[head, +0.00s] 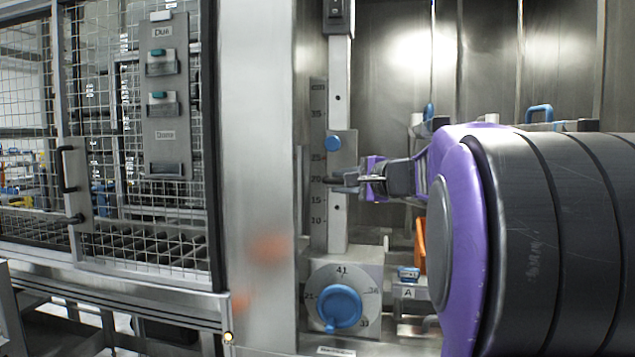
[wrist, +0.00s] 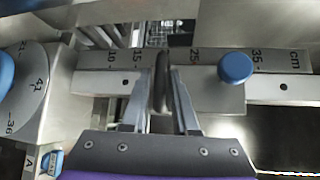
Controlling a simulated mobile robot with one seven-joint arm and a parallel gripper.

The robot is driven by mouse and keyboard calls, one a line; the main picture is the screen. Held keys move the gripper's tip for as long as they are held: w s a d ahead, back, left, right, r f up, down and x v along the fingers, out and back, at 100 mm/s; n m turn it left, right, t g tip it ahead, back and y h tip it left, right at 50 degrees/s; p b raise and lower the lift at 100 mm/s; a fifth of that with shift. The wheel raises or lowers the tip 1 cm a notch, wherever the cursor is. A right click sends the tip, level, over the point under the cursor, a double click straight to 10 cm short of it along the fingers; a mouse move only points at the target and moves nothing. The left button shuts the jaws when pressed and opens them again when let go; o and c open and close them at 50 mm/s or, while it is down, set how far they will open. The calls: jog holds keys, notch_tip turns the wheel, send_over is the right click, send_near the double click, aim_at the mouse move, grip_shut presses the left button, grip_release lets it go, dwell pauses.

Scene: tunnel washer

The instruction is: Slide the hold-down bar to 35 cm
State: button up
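The hold-down bar's slider (head: 342,165) is a grey metal block on a vertical post with a centimetre scale (head: 318,150). It carries a round blue knob (head: 333,143), which also shows in the wrist view (wrist: 235,67). The slider sits around the 20 mark, well below 35. A dark handle (wrist: 162,85) sticks out of it toward me. My gripper (head: 362,180) is at this handle, with one finger on each side of it in the wrist view (wrist: 160,90). I cannot tell whether the fingers press on the handle.
Below the post is a box with a blue rotary dial (head: 340,306) on a numbered plate. A small blue-topped part labelled A (head: 408,275) and an orange piece (head: 420,245) are to its right. A mesh door (head: 135,150) fills the left.

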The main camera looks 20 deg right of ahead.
grip_shut()
dwell(1.1)
